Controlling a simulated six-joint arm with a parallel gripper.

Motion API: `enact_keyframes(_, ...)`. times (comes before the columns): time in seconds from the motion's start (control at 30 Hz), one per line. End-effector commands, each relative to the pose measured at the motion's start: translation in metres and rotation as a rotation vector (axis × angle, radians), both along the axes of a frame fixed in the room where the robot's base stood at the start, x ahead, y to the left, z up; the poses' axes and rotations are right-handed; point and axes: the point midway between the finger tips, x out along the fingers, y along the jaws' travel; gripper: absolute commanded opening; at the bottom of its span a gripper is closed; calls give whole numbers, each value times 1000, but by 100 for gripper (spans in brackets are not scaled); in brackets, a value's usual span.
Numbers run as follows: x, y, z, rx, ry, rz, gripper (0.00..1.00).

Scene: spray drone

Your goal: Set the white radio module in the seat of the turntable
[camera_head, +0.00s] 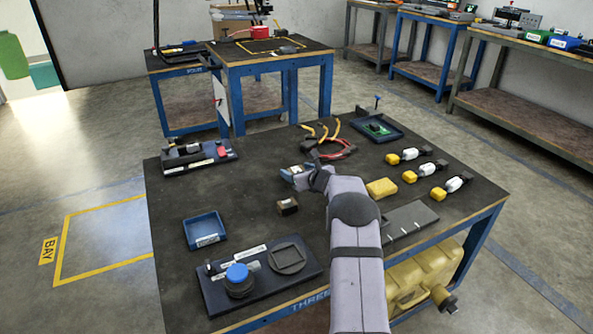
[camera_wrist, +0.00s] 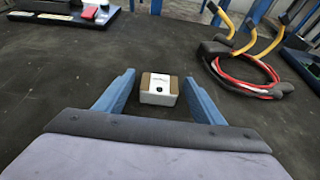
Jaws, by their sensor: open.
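My gripper (camera_wrist: 158,77) is open, with one blue finger on each side of the box and gaps showing; contact is not visible. In the head view my gripper (camera_head: 294,171) is low over the middle of the table and largely hides the box. A dark base at the table's front left carries a square grey seat (camera_head: 287,257), apparently the turntable's, beside a blue-capped round part (camera_head: 238,276). The seat looks empty.
A small dark brown box (camera_head: 287,206) lies just in front of my gripper. A blue tray (camera_head: 204,231) stands left, a yellow block (camera_head: 381,188) right. A cable bundle (camera_head: 328,147) lies behind, also at right in the wrist view (camera_wrist: 245,78). The left-middle tabletop is clear.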

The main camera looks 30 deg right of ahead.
Motion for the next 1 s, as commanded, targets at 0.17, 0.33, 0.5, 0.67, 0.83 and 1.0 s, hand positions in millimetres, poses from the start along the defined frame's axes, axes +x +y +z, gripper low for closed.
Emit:
enact_keyframes(0.17, 3, 0, -1, 0, -1, 0, 62)
enact_keyframes(0.33, 3, 0, -2, 0, 0, 0, 62)
enact_keyframes(0.5, 3, 0, -2, 0, 0, 0, 27)
enact_keyframes(0.67, 3, 0, -1, 0, -1, 0, 14)
enact_keyframes(0.83, 3, 0, 0, -1, -1, 0, 14)
enact_keyframes(1.0, 3, 0, 12, -1, -2, 0, 14)
